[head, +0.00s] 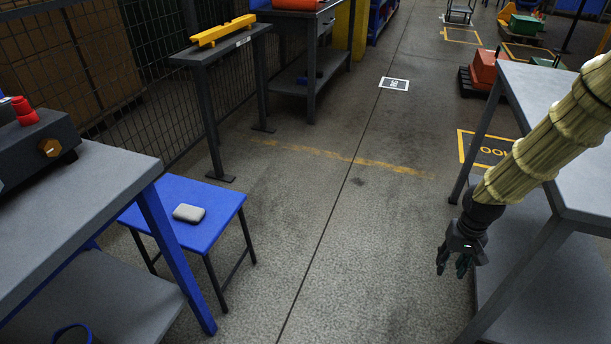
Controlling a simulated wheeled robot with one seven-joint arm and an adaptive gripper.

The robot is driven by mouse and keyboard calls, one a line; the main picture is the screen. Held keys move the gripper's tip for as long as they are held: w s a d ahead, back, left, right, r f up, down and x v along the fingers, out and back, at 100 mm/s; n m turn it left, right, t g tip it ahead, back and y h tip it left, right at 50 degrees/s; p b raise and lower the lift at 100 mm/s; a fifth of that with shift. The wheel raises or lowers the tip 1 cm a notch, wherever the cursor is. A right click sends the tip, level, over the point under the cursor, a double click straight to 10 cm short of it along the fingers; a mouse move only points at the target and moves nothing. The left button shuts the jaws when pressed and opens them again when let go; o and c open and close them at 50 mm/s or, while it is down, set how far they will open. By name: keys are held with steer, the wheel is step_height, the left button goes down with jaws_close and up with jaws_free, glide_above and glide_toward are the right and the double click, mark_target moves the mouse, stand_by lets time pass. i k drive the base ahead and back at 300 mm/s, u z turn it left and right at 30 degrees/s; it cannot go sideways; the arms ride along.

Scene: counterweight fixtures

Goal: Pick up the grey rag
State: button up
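The grey rag (189,213) looks like a small, light grey folded pad. It lies flat on the blue-topped stool or low table (215,193) at the left, beside the grey workbench. My gripper (451,269) hangs at the right, pointing down, beside the right-hand grey table and well apart from the rag, across the open floor. Its dark fingers look spread, with nothing visible between them. Nothing covers the rag.
The left workbench (95,190) carries a dark device (35,145) with a red button. The right table (545,92) stands close to my arm. A narrow stand (215,52) holds a yellow bar (222,30) beside a mesh fence. The floor between is clear.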

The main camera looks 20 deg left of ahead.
mark_target(188, 213)
steer(key=i, duration=1.55)
steer(key=u, duration=2.9)
